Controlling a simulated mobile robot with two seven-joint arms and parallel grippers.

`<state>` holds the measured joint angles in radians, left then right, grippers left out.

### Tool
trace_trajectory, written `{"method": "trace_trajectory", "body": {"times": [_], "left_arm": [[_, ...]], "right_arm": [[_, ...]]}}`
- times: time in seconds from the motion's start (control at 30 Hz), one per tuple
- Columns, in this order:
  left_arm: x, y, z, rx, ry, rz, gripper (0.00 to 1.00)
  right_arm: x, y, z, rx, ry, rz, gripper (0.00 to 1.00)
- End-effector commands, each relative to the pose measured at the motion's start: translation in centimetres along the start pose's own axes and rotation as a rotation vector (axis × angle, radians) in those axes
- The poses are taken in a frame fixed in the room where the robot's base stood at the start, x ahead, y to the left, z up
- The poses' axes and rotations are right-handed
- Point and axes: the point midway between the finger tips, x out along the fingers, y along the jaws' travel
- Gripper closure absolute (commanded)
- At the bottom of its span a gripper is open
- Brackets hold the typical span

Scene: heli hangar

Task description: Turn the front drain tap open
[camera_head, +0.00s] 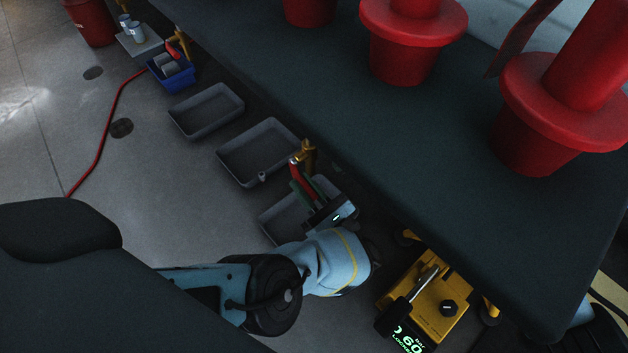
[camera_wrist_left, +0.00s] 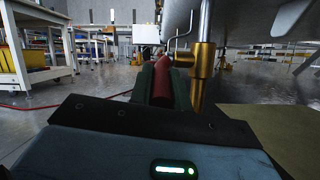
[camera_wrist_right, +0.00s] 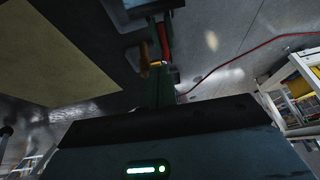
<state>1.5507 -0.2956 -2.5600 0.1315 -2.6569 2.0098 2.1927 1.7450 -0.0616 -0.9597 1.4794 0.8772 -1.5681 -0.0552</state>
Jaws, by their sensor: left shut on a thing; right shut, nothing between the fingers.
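A brass drain tap (camera_head: 307,152) with a red lever (camera_head: 295,170) hangs under the dark belly edge, above the grey trays. My left gripper (camera_head: 312,190) has its green fingers closed on this red lever. In the left wrist view the lever (camera_wrist_left: 162,82) lies between the fingers, left of the brass tap body (camera_wrist_left: 202,72). A second brass tap (camera_head: 184,43) with a red lever (camera_head: 172,52) shows far up left. My right gripper (camera_wrist_right: 160,92) is shut and empty in the right wrist view. A red lever (camera_wrist_right: 165,36) and a brass part (camera_wrist_right: 155,52) show beyond its fingertips.
Grey trays (camera_head: 262,180) stand in a row on the floor. A blue bin (camera_head: 172,87) and red hose (camera_head: 101,155) lie at left. A yellow unit with a display (camera_head: 440,308) stands at lower right. Red flanged parts (camera_head: 408,55) stand on the dark surface.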

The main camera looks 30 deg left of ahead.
Motion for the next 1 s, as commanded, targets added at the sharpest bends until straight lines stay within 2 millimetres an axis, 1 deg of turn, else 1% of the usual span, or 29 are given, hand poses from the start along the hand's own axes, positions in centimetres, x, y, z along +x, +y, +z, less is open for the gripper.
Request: {"method": "trace_trajectory", "body": {"times": [0.23, 0.37, 0.47, 0.57, 0.8, 1.0], "left_arm": [[-0.1, 0.0, -0.1, 0.001, 0.001, -0.001, 1.00], [-0.1, 0.0, -0.1, 0.001, 0.001, -0.001, 1.00], [-0.1, 0.0, -0.1, 0.001, 0.001, 0.000, 1.00], [-0.1, 0.0, -0.1, 0.001, 0.001, 0.000, 1.00], [-0.1, 0.0, -0.1, 0.002, 0.001, 0.000, 1.00], [-0.1, 0.0, -0.1, 0.002, 0.002, 0.000, 1.00]], "right_arm": [[-0.2, -0.2, -0.3, -0.027, -0.011, -0.003, 1.00], [0.4, -0.2, -0.3, -0.025, -0.010, -0.004, 1.00], [1.6, -0.2, -0.2, -0.024, -0.011, -0.004, 1.00], [3.2, -0.2, -0.2, -0.022, -0.011, -0.005, 1.00], [7.8, -0.2, -0.1, -0.022, -0.012, -0.003, 1.00], [11.1, -0.4, -0.1, -0.024, -0.011, -0.004, 1.00]]}}
